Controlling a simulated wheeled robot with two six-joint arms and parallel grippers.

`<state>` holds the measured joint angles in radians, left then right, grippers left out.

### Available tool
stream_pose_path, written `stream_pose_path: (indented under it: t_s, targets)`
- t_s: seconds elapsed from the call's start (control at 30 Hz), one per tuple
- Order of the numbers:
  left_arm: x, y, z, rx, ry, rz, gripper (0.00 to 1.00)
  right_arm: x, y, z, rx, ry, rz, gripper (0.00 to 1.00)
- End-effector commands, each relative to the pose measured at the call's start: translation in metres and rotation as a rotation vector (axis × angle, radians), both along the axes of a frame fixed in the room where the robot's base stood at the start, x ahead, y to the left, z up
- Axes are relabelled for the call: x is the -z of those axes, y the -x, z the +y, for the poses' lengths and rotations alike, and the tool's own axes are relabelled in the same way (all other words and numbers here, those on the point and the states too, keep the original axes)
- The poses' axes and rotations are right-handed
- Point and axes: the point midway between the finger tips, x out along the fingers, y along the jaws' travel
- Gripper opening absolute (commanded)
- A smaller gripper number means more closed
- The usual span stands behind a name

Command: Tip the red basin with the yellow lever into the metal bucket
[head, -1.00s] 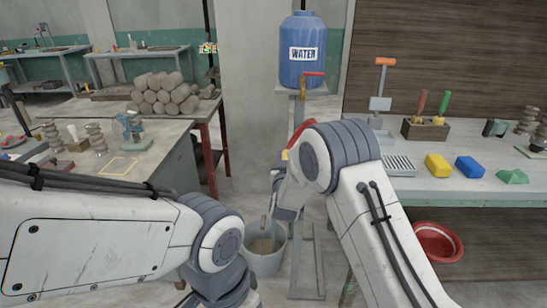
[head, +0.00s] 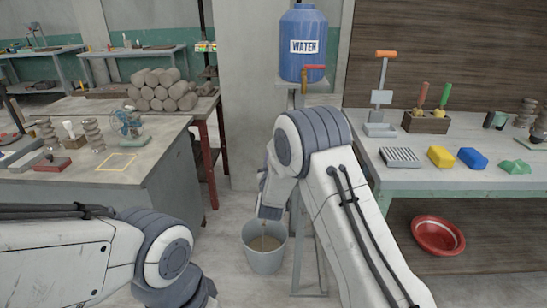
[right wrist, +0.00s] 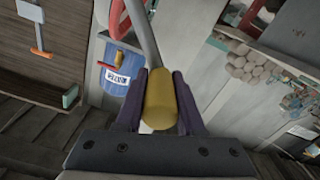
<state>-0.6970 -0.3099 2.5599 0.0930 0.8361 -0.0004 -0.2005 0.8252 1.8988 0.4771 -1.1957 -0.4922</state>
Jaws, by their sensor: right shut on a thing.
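The yellow lever grip (right wrist: 160,97) fills the middle of the right wrist view, on a grey bar (right wrist: 142,35) running up the picture. My right gripper (right wrist: 160,108) is shut on it, one dark finger on each side. Part of a red curved rim (right wrist: 118,18), which looks like the red basin, shows beside the bar; its tilt cannot be told. In the head view my right arm hides it. The metal bucket (head: 265,262) stands on the floor beyond my arms, with brownish contents. My left gripper is out of view.
A blue water tank (head: 303,70) with a tap stands on a stand behind my right arm. Another red bowl (head: 437,248) lies under the right bench (head: 440,187). The left table (head: 165,150) holds tools.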

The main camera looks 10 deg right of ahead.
Motion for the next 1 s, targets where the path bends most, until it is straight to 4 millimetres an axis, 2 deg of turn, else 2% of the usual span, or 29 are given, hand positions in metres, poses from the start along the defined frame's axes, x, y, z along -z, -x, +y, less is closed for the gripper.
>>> stream_pose_path:
  t_s: [0.03, 0.1, 0.4, 0.53, 1.0]
  targets:
    - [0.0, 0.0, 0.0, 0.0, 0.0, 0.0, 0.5, 0.001, 0.0, 0.001, -0.001, -0.001, 0.003, 0.45]
    - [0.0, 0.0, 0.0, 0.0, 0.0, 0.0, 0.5, 0.001, 0.0, 0.001, -0.001, -0.001, 0.003, 0.67]
    - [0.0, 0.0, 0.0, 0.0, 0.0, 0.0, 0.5, 0.0, 0.0, 0.001, -0.001, 0.0, 0.001, 0.67]
    - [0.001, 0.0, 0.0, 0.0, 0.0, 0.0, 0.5, 0.001, 0.009, 0.003, -0.001, -0.001, 0.002, 0.67]
    - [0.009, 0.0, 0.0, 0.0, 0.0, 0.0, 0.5, 0.001, 0.09, 0.024, -0.004, 0.0, 0.004, 0.67]
